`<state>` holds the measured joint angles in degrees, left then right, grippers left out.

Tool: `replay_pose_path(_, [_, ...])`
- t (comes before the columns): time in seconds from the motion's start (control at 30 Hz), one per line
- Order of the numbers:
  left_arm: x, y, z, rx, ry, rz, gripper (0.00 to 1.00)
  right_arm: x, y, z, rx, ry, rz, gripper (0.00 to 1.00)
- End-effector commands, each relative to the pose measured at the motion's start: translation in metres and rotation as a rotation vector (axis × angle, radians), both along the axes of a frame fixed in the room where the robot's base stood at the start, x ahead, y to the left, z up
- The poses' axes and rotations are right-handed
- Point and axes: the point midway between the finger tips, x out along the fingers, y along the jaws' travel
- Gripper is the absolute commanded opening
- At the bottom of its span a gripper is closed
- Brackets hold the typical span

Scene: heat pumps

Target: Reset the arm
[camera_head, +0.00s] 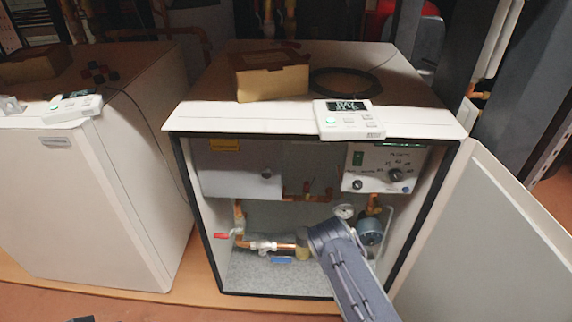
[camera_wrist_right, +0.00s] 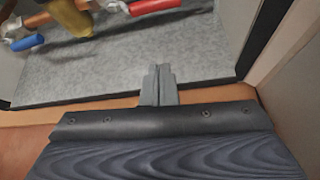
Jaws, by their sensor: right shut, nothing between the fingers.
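My right arm (camera_head: 350,270) reaches up from the bottom of the head view to the front of the open heat pump cabinet (camera_head: 196,225). It covers part of the lower pipework; its fingers cannot be made out there. In the right wrist view my right gripper (camera_wrist_right: 159,72) is shut and empty. Its fingertips show against the grey cabinet floor (camera_wrist_right: 150,60), near the front edge. Whether they touch it I cannot tell. My left gripper cannot be made out in the head view.
The cabinet door (camera_head: 490,250) stands open at right. Inside are a control panel (camera_head: 385,168), a gauge (camera_head: 344,211), a red handle (camera_head: 221,236) and a blue handle (camera_head: 282,260). A cardboard box (camera_head: 270,78) and white controller (camera_head: 348,120) are on top. A closed unit (camera_head: 95,210) stands left.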

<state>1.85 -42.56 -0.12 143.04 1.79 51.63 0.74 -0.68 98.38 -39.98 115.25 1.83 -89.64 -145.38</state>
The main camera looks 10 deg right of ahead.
Motion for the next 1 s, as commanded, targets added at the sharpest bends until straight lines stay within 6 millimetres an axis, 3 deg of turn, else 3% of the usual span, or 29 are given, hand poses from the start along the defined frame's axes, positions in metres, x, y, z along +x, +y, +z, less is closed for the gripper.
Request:
replay_pose_path(0.13, [0.0,0.0,0.0,0.0,0.0,0.0,0.0,0.008,-0.005,0.008,0.05,-0.003,-0.064,0.0])
replay_pose_path(0.27, [0.0,0.0,0.0,0.0,0.0,0.0,0.0,0.028,-0.018,0.034,0.231,-0.009,-0.269,0.0])
replay_pose_path(0.43, [0.0,0.0,0.0,0.0,0.0,0.0,0.0,0.051,-0.029,0.084,0.622,-0.022,-0.636,0.0])
replay_pose_path(0.6, [0.0,0.0,0.0,0.0,0.0,0.0,0.0,0.058,-0.021,0.142,1.028,-0.023,-0.951,0.0])
replay_pose_path(0.8, [0.0,0.0,0.0,0.0,0.0,0.0,0.0,0.049,0.003,0.215,1.453,0.017,-1.24,0.0])
replay_pose_path(1.0, [0.0,0.0,0.0,0.0,0.0,0.0,0.0,0.013,0.036,0.296,1.835,0.122,-1.513,0.0])
